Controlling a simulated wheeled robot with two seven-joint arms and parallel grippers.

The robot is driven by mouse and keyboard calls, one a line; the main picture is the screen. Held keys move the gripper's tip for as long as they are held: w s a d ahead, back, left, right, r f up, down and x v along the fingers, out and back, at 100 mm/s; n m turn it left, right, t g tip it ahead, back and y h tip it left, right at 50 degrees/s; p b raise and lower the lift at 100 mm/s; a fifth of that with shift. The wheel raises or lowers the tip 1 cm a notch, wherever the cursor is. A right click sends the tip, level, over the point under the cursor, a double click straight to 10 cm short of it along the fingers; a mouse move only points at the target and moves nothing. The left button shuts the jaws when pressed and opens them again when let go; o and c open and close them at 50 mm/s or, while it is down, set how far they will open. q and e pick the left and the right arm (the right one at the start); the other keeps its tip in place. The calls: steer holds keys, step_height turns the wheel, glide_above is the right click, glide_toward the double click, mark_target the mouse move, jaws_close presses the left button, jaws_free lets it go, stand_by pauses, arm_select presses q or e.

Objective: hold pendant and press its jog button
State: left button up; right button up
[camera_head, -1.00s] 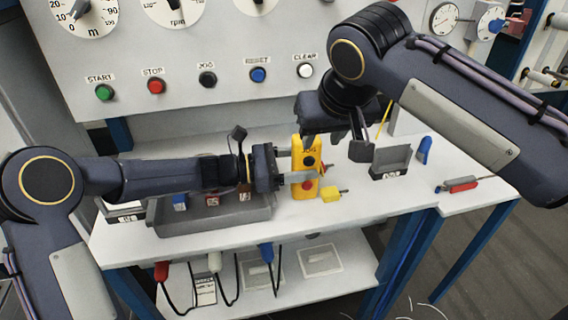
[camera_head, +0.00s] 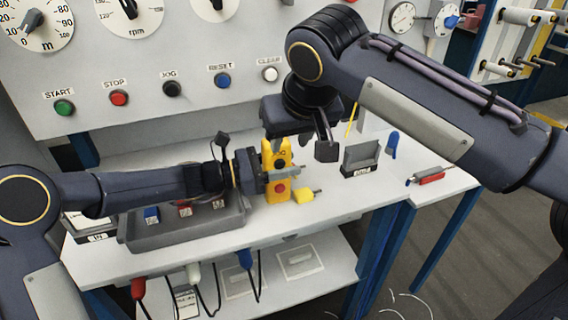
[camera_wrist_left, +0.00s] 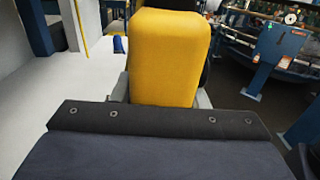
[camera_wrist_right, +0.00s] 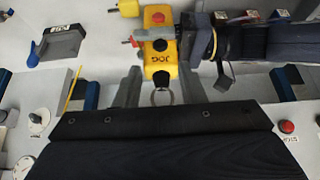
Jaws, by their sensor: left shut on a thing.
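The yellow pendant (camera_head: 268,156) stands upright above the bench top, with a black jog button (camera_head: 279,163) above a red button (camera_head: 281,188). My left gripper (camera_head: 281,174) is shut on the pendant from the left side. The pendant's plain yellow side fills the middle of the left wrist view (camera_wrist_left: 168,58). My right gripper (camera_wrist_right: 160,86) is open and empty, close above the pendant's top end. The right wrist view shows the pendant's JOG label (camera_wrist_right: 158,57), its black button (camera_wrist_right: 160,44) and a metal ring (camera_wrist_right: 161,96) at its top, between my right fingers. They appear apart from the pendant.
A grey tray (camera_head: 190,232) with several labelled items lies under my left arm. A yellow plug-like piece (camera_head: 304,195) lies beside the pendant. A grey holder (camera_head: 361,158), a blue clip (camera_head: 393,142) and a red-handled tool (camera_head: 430,178) are to the right. The panel also has a JOG button (camera_head: 172,88).

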steer(key=shift+c, duration=1.1)
steer(key=shift+s+a+f, duration=0.1)
steer(key=shift+a+f, duration=0.05)
steer(key=shift+a, duration=0.25)
steer(key=shift+c, duration=1.3)
steer(key=a+f+n+y, duration=0.1)
steer(key=a, duration=0.1)
steer(key=s+a+f+n+y, duration=0.1)
steer(key=a, duration=0.2)
steer(key=s+a+n+y, duration=0.1)
steer(key=a, duration=0.1)
steer(key=shift+s+a+f+y, duration=0.2)
steer(key=shift+a+f+y, duration=0.05)
steer(key=shift+f+y, duration=0.15)
jaws_close()
steer(key=s+a+f+n+y, duration=0.2)
steer(key=s+a+y, duration=0.2)
steer(key=a+y, duration=0.3)
steer(key=m+t+h, duration=0.6)
steer(key=t+h, duration=0.2)
steer(key=t, duration=0.4)
glide_toward(280, 166)
steer(key=shift+x, duration=2.4)
steer(key=shift+r, duration=0.1)
